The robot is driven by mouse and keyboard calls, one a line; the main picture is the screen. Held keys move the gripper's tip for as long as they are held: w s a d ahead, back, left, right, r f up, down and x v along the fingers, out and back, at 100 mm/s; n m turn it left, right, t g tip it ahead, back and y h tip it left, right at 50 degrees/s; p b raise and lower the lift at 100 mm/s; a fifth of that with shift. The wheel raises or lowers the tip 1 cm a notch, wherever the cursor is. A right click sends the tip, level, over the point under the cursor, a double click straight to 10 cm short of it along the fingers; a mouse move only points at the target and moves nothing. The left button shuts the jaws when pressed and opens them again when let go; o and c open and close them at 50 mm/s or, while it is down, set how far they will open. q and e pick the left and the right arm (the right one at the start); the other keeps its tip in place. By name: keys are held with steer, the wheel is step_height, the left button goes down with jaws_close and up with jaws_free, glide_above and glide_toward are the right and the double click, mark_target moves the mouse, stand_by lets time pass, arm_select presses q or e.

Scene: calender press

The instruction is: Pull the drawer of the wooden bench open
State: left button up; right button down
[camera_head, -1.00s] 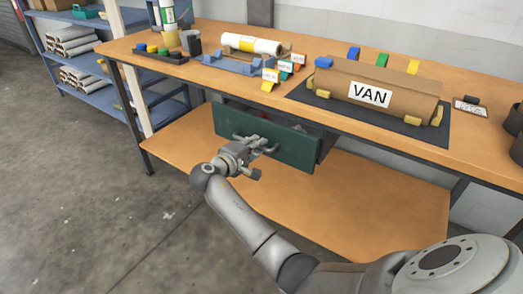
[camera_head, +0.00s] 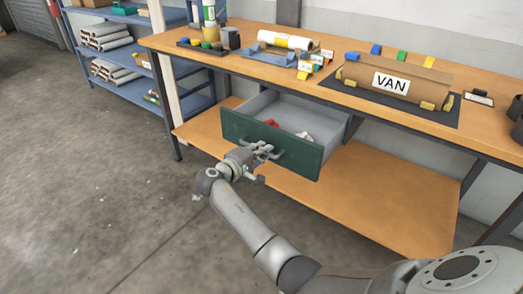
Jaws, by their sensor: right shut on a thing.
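The drawer (camera_head: 238,127) has a dark green front and a grey inside. It stands well out from under the top of the wooden bench (camera_head: 205,52), and its inside shows from above. A red thing and a pale thing lie in it. My right gripper (camera_head: 262,150) is at the drawer front and shut on the drawer's handle (camera_head: 276,152). The fingers hide part of the handle. My left gripper does not show.
On the bench top stand a cardboard box marked VAN (camera_head: 420,78), a white roll (camera_head: 288,40) and several coloured tags. The bench's lower shelf (camera_head: 380,210) is bare. Blue shelving (camera_head: 125,18) stands at the left. The floor before the bench is clear.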

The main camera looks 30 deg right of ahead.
steer(key=shift+s+a, duration=0.1)
stand_by(0.3)
steer(key=c, duration=1.5)
jaws_free()
steer(key=v, duration=1.2)
steer(key=shift+f, duration=0.15)
